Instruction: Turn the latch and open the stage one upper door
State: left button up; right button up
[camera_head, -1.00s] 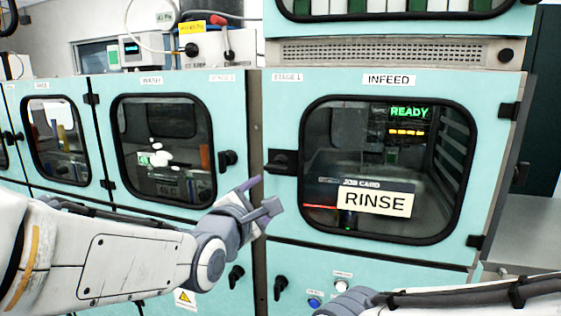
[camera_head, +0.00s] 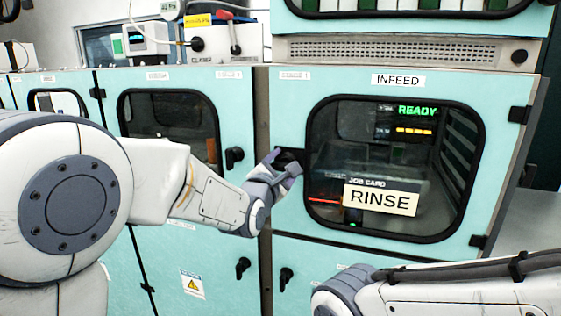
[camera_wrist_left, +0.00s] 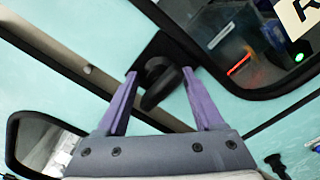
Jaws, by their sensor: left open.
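The stage one upper door (camera_head: 290,110) is a pale teal panel labelled INFEED, with a black-framed window (camera_head: 400,160). It looks shut. Its black latch (camera_head: 291,155) sits at the door's left edge, partly hidden by my left gripper (camera_head: 284,172). In the left wrist view the latch knob (camera_wrist_left: 157,84) stands between the two purple fingers of my left gripper (camera_wrist_left: 158,92). The fingers are apart, one on each side of the knob; I cannot tell whether they touch it. My right arm shows at lower right; its gripper is out of view.
A neighbouring door with its own black latch (camera_head: 234,157) is to the left, partly behind my left arm. Lower doors carry black latches (camera_head: 285,279). Hinges (camera_head: 519,114) are on the INFEED door's right side. A vent strip (camera_head: 400,50) runs above it.

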pick_arm(q)
grip_shut()
jog(key=shift+a+f, duration=0.1)
dwell(1.3)
